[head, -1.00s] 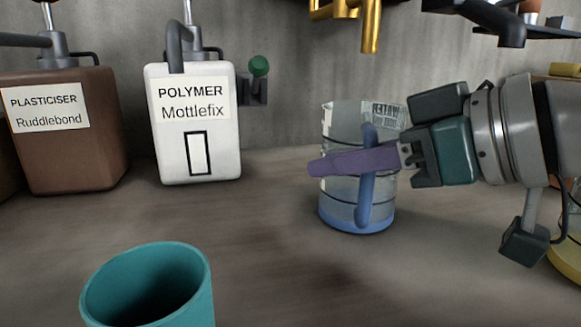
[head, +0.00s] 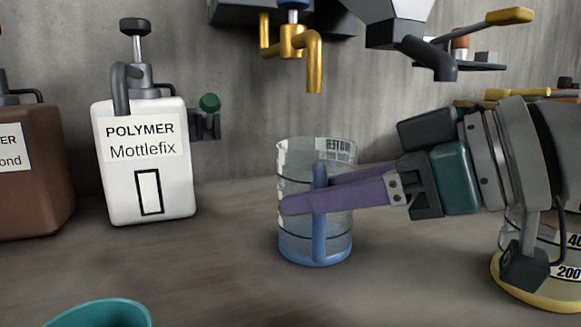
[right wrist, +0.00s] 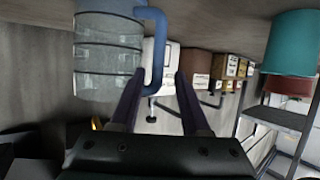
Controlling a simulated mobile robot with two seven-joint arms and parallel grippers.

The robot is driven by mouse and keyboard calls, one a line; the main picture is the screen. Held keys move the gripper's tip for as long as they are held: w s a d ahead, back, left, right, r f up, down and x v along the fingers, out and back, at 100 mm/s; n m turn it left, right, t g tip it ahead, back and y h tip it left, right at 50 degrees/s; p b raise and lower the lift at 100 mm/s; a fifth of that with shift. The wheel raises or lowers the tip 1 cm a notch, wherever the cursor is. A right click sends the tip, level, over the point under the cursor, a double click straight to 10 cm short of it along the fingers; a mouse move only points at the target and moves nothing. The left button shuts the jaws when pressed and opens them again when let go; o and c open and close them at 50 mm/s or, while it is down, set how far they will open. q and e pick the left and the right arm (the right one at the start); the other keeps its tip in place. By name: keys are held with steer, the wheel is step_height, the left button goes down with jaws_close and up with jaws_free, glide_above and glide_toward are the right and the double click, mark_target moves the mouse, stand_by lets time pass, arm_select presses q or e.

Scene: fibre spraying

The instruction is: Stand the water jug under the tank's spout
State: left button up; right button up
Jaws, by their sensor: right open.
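The water jug (head: 340,230) is clear with a blue base and a blue handle (head: 320,235). It stands upright on the counter, and in the head view it is below the tank's brass spout (head: 314,75). Its depth relative to the spout is hard to judge. My right gripper (head: 306,194) is open, its purple fingers apart on either side of the handle. In the right wrist view the jug (right wrist: 105,55) is at upper left, with the handle (right wrist: 156,50) between and beyond the fingertips (right wrist: 159,78). My left gripper is out of view.
A white polymer container (head: 180,195) and a brown container (head: 35,200) stand to the left. A teal cup (head: 105,312) is at the front left. A yellow-based measuring jug (head: 545,290) is at right. A dark tap (head: 440,65) hangs above my right arm.

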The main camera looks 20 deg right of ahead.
steer(key=p+v, duration=0.2)
steer(key=v, duration=0.6)
stand_by(0.7)
stand_by(0.8)
